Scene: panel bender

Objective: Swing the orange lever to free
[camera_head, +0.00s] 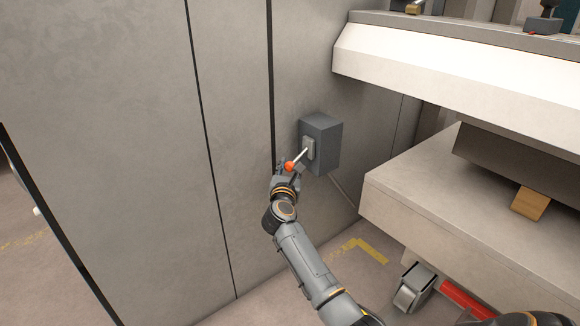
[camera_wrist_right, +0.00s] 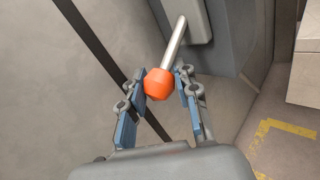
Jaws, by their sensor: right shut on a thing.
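The lever is a thin metal rod with an orange knob (camera_head: 289,166) on its end. It comes out of a dark grey box (camera_head: 326,142) fixed to the grey wall panel and slants down and to the left. My right gripper (camera_head: 285,171) is at the knob. In the right wrist view the orange knob (camera_wrist_right: 159,84) sits between the blue finger pads of my right gripper (camera_wrist_right: 160,92), which is shut on it. The rod (camera_wrist_right: 175,42) runs up from the knob to a light plate on the box. My left gripper is out of view.
A white machine ledge (camera_head: 450,72) juts out at the upper right, above a lower beige slab (camera_head: 430,195). A wooden block (camera_head: 530,204) and a castor (camera_head: 412,290) are at the right. The wall left of the lever is bare.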

